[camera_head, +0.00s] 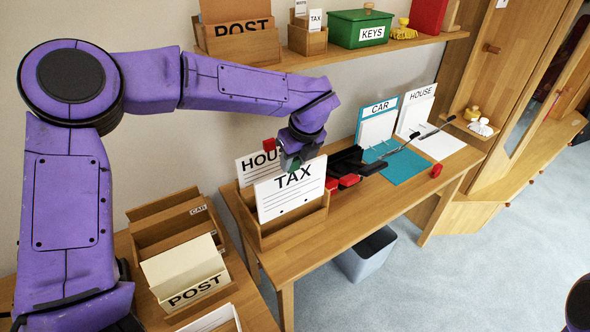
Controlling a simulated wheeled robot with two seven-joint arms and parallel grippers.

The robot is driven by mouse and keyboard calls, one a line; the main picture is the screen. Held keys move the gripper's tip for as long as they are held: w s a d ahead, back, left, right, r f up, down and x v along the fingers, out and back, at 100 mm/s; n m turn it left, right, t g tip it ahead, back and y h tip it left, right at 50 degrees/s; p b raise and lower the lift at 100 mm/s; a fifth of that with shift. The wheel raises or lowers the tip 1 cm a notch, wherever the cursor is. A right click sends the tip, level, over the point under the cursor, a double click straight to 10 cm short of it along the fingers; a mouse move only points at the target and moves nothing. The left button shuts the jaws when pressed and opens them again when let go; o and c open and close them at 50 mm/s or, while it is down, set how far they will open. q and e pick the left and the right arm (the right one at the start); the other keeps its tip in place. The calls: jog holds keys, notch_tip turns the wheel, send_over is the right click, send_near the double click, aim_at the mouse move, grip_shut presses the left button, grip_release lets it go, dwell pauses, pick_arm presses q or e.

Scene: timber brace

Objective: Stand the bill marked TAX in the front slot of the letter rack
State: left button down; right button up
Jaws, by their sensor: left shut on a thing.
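The white bill marked TAX (292,193) is upright at the letter rack (295,230), a wooden rack on the desk. It is over the rack's front part, just behind the front board. I cannot tell whether its lower edge rests on the slot floor. My left gripper (291,163) is shut on the top edge of the TAX bill, coming down from above. A second white bill, marked HOU with the rest hidden (252,168), stands behind it in the rack, partly covered by the TAX bill and the gripper. My right gripper is out of view.
Dark items with red parts (346,168) lie right of the rack. Beyond are a blue CAR folder (378,121), a blue sheet (398,164) and a HOUSE folder (414,108). A POST box (190,275) stands front left. A grey bin (368,257) is below the desk.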

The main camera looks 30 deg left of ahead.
aim_at(294, 175)
pick_arm(q)
jog(key=shift+f+b, duration=0.4)
jog(key=shift+f, duration=0.95)
jog(key=shift+w+f, duration=0.1)
jog(key=shift+f+b, duration=0.8)
jog(key=shift+b, duration=0.15)
jog(key=shift+f+b, duration=0.15)
jog(key=shift+b, duration=0.2)
